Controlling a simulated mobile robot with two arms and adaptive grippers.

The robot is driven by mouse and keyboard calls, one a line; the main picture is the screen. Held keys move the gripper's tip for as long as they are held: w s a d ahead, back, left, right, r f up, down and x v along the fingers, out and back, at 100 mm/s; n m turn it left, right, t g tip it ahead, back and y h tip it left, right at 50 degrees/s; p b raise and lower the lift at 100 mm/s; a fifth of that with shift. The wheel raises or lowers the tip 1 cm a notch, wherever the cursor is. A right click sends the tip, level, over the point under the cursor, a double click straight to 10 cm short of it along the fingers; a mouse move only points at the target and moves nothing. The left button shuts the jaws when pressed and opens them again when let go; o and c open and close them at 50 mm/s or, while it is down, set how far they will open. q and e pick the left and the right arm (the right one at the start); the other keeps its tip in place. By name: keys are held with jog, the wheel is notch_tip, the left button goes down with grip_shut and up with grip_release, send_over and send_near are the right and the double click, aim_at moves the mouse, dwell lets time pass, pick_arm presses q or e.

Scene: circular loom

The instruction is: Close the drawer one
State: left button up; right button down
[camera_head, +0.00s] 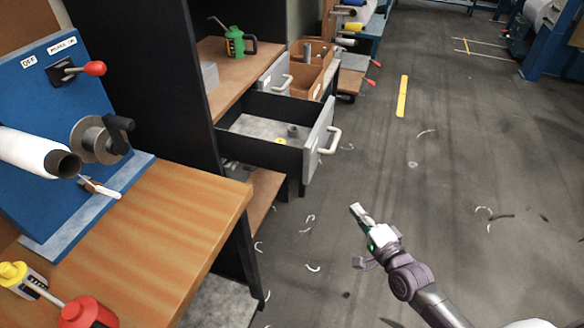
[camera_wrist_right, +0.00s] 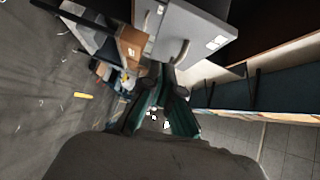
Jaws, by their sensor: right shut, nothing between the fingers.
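An open drawer (camera_head: 270,133) with dark sides and a grey front (camera_head: 318,140) sticks out from the workbench in the head view. A pale curved handle (camera_head: 331,140) is on its front, and a few small items lie inside. My right gripper (camera_head: 357,211) is shut and empty, low over the floor in front of the drawer and to its right, apart from it. In the right wrist view the gripper (camera_wrist_right: 158,80) points toward a grey drawer front (camera_wrist_right: 190,32) with a handle (camera_wrist_right: 181,52). My left gripper is not in view.
A green oil can (camera_head: 236,42) stands on the bench top. A wooden table (camera_head: 150,235) and blue machine (camera_head: 60,110) are at left.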

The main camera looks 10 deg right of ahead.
notch_tip(320, 180, up, 4)
jog(key=w+a, duration=0.1)
jog(key=a, duration=0.1)
jog(key=p, duration=0.2)
send_near(313, 164)
jog(key=w+d, duration=0.2)
jog(key=w, duration=0.1)
jog(key=shift+w+a+r+m+t+y+p, duration=0.1)
jog(key=shift+w+a+m+t+y+p, duration=0.25)
jog(key=shift+w+a, duration=1)
jog(key=shift+a, duration=0.2)
